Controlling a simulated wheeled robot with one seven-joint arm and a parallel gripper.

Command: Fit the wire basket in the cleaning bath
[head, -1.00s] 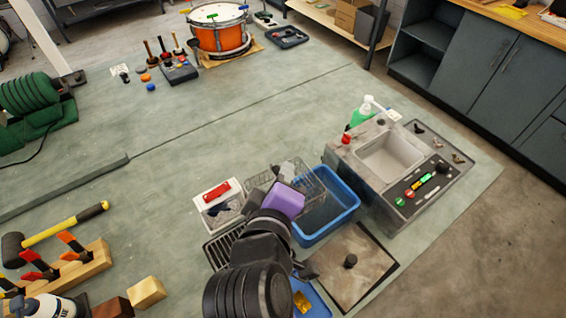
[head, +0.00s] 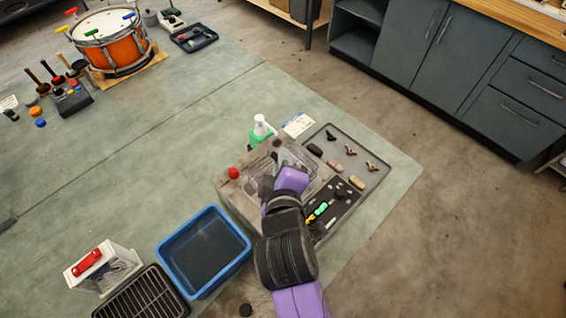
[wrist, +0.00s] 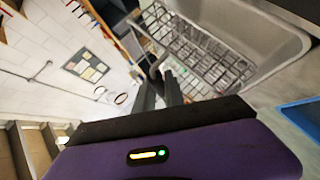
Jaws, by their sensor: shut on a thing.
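The cleaning bath (head: 232,192) is a grey speckled box with a recessed basin, right of the blue tub in the head view. My gripper (wrist: 168,88) is shut on the wire basket (wrist: 200,52) by its near wire side. The basket (head: 284,156) is at the bath's opening, partly hidden behind my purple and black wrist. In the wrist view the pale basin wall (wrist: 268,28) shows behind and beside the basket. I cannot tell how deep the basket sits or whether it touches the basin floor.
The blue tub (head: 166,252) stands left of the bath, with no basket in it. A black rack (head: 140,298) and a white box (head: 120,262) with a red handle lie further left. A green bottle (head: 259,134) stands behind the bath. A tray (head: 366,148) of small parts lies to its right.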

